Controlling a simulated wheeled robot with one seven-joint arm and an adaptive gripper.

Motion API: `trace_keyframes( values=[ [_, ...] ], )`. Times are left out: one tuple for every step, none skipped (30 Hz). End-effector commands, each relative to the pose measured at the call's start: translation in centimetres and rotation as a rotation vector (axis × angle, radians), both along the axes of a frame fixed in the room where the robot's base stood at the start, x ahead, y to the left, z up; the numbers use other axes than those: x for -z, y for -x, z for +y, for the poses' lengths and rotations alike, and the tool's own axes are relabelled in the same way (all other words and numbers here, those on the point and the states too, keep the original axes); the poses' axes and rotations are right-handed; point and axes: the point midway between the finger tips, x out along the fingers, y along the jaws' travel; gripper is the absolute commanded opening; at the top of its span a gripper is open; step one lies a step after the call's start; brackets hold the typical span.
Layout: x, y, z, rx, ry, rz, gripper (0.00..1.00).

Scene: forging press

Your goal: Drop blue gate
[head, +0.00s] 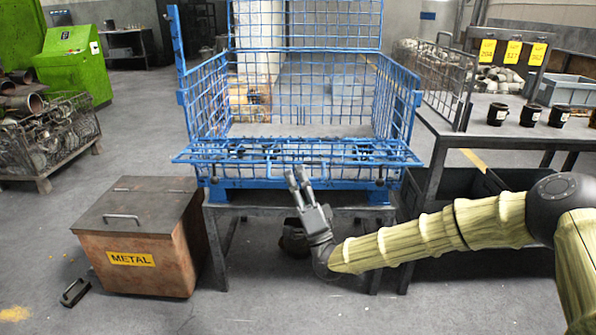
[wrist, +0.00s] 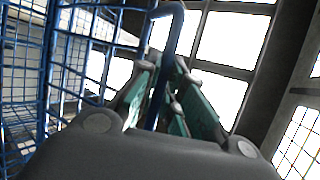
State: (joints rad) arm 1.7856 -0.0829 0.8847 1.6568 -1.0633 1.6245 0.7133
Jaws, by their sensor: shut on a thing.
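The blue gate (head: 250,157) is the front wire panel of the blue mesh cage (head: 207,98). It lies folded outward, close to level, across the cage's front. My gripper (head: 297,180) is at the gate's front edge, near its middle, with the fingers pointing up. In the wrist view, my gripper (wrist: 172,95) has its green-padded fingers closed around a blue bar (wrist: 172,45) that bends over at the top. The bar appears to be part of the gate. The exact contact is partly hidden by the fingers.
The cage stands on a dark metal stand (head: 230,225). A brown box marked METAL (head: 130,262) stands at the left, with a dark object (head: 74,292) on the floor beside it. A table (head: 480,130) with black cups stands at the right.

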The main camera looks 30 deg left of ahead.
Motion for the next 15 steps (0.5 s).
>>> trace_keyframes(
  values=[
    [0.7,0.0,0.0,0.0,-0.001,0.0,0.0],
    [0.9,0.0,0.0,0.0,-0.001,0.0,0.0],
    [1.2,0.0,0.0,0.0,-0.002,-0.001,0.0],
    [1.4,0.0,0.0,0.0,-0.002,-0.001,0.0],
    [1.6,0.0,0.0,0.001,-0.003,-0.001,0.0],
    [1.8,0.0,0.0,0.001,-0.003,-0.001,0.0],
    [1.9,-0.1,0.0,0.001,-0.003,-0.001,0.0],
    [2.0,-0.1,0.0,0.0,-0.003,-0.001,0.0],
    [2.1,-0.1,0.0,0.0,-0.003,-0.001,0.0],
    [2.2,-0.1,0.0,0.0,-0.003,-0.001,0.0],
    [2.3,-0.1,0.0,0.0,-0.003,-0.001,0.0],
    [2.3,-0.1,0.0,0.0,-0.003,-0.001,0.0],
    [2.3,-0.1,0.0,-0.001,-0.004,-0.001,0.0],
    [2.3,-0.1,0.0,-0.001,-0.004,-0.001,0.0],
    [2.3,-0.1,0.0,-0.001,-0.004,-0.001,0.0]
  ],
)
